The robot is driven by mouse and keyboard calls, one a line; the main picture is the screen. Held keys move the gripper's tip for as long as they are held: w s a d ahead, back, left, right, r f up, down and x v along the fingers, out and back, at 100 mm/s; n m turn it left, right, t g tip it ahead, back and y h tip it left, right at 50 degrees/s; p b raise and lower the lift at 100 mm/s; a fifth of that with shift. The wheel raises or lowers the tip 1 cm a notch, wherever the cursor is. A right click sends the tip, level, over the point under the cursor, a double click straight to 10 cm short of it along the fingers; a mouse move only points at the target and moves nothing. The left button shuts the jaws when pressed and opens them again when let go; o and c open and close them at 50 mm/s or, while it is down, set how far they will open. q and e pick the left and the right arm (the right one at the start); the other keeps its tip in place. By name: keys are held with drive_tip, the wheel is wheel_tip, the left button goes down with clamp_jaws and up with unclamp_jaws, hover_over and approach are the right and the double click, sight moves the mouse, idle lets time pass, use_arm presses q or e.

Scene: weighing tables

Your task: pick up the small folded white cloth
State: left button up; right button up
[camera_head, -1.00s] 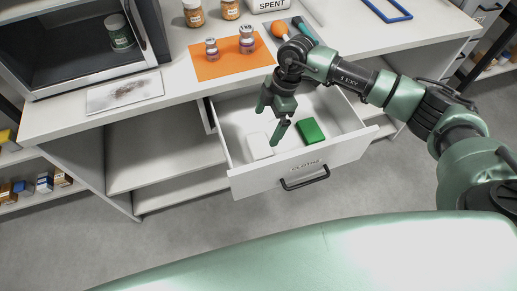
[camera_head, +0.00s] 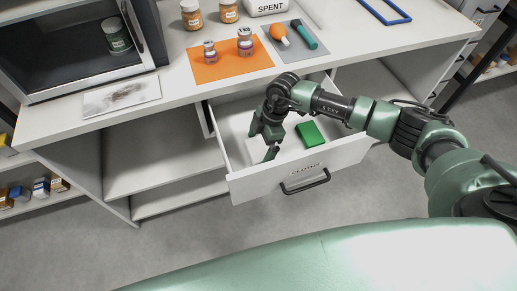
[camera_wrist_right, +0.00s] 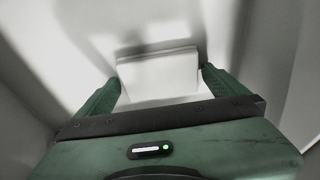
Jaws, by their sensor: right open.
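The small folded white cloth (camera_wrist_right: 158,75) lies on the bottom of the open drawer (camera_head: 341,153), and shows in the right wrist view between my right gripper's two fingers. In the head view the cloth (camera_head: 256,150) is partly hidden behind my right gripper (camera_head: 262,148). The gripper reaches down into the drawer with its fingers open, one on each side of the cloth. The right wrist view shows the same open fingers (camera_wrist_right: 160,85); I cannot tell whether they touch the cloth. My left gripper is not in view.
A green folded cloth (camera_head: 309,133) lies in the drawer, right of the gripper. The drawer walls surround the gripper closely. The table (camera_head: 176,95) above holds an orange mat (camera_head: 213,72) with two jars, a grey mat (camera_head: 309,51) with tools, and a microwave (camera_head: 82,73).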

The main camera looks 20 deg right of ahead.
sight(260, 148)
drive_tip(key=c, duration=1.1)
drive_tip(key=shift+o, duration=0.2)
drive_tip(key=shift+r, duration=0.15)
wheel_tip(260, 148, up, 20)
